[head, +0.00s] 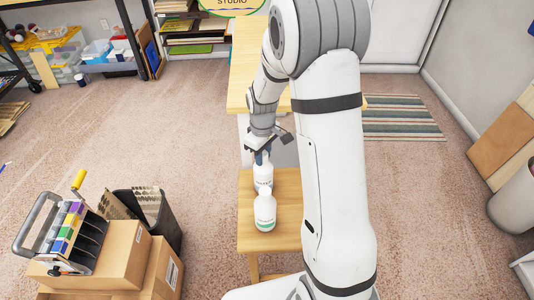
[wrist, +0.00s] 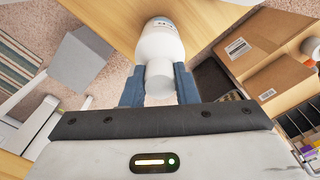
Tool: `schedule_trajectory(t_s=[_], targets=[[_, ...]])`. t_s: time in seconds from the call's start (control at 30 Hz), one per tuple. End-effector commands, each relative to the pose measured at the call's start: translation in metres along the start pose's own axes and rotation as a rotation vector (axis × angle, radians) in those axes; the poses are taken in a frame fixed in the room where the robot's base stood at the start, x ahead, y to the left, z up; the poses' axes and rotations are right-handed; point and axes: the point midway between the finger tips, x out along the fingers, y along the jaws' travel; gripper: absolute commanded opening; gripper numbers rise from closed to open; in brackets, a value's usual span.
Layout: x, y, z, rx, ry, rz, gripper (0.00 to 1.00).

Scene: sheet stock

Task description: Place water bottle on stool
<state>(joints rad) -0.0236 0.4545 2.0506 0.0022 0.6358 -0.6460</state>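A wooden stool (head: 285,188) stands in the middle of the head view, partly hidden by my arm. A white bottle with dark lettering (head: 263,174) is upright over its far part. My gripper (head: 261,156) points down at this bottle's top. In the wrist view my gripper's blue fingers (wrist: 160,88) touch both sides of its white cap (wrist: 160,76). The bottle's base is hidden, so I cannot tell whether it rests on the stool. A second white bottle with a green band (head: 265,213) stands upright on the stool in front. I cannot read which is the water bottle.
A wooden table (head: 245,65) stands behind the stool. Cardboard boxes (head: 112,250) bearing a handled rack, and a dark bin (head: 165,225), stand at the left. A striped mat (head: 400,118) lies at the right.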

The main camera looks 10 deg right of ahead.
Motion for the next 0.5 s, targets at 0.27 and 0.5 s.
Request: schedule_trajectory(t_s=[0.27, 0.5], targets=[[-0.0004, -0.0003, -0.0002, -0.001, 0.000, 0.000, 0.48], [-0.0027, -0.0005, -0.0004, -0.001, 0.000, 0.000, 0.48]])
